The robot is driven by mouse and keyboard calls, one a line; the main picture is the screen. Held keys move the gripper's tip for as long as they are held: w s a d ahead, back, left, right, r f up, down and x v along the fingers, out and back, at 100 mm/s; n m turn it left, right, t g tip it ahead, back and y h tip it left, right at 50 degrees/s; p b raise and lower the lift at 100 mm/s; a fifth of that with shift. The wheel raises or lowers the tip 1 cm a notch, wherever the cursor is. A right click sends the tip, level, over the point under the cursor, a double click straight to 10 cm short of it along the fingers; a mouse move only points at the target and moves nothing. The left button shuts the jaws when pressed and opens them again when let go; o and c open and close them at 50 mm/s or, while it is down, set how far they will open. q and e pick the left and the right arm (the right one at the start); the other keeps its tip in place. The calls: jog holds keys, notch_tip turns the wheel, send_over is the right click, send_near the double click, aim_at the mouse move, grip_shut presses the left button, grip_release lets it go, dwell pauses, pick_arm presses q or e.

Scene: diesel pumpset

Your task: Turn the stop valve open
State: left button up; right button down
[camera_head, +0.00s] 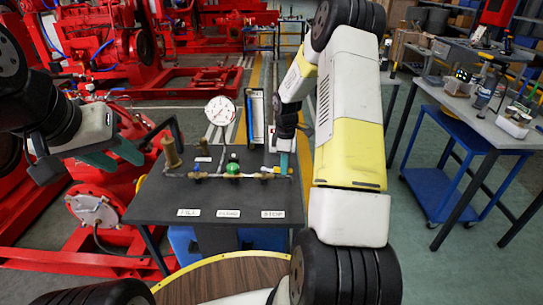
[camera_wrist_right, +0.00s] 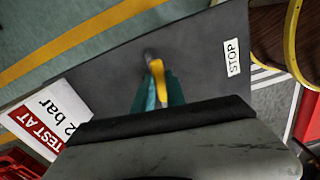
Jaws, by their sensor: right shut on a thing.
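The stop valve's yellow lever (camera_wrist_right: 157,75) shows in the wrist view between the teal fingertips of my right gripper (camera_wrist_right: 158,92), which is shut on it. In the head view my right gripper (camera_head: 284,163) reaches down to the right end of the brass pipe line on the dark bench (camera_head: 150,197). It hides most of the stop valve there. The STOP label (camera_head: 272,214) lies on the bench in front of that end, and it also shows in the wrist view (camera_wrist_right: 233,57). My left gripper (camera_head: 115,158) is open and empty, left of the bench.
A green-handled valve (camera_head: 232,169) sits mid-line, with a white dial gauge (camera_head: 220,111) behind it. A brass fitting (camera_head: 171,153) stands at the left. A TEST AT 2 bar sign (camera_wrist_right: 45,117) shows in the wrist view. Red machinery (camera_head: 95,205) stands close to my left gripper.

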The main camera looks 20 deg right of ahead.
jog(key=shift+w+d+n, duration=0.1)
jog(key=shift+w+n, duration=0.1)
jog(key=shift+n, duration=0.1)
jog(key=c, duration=1.4)
grip_release()
jog(key=shift+o, duration=0.2)
jog(key=shift+r, duration=0.1)
notch_tip(320, 180, up, 8)
jog(key=shift+f, duration=0.2)
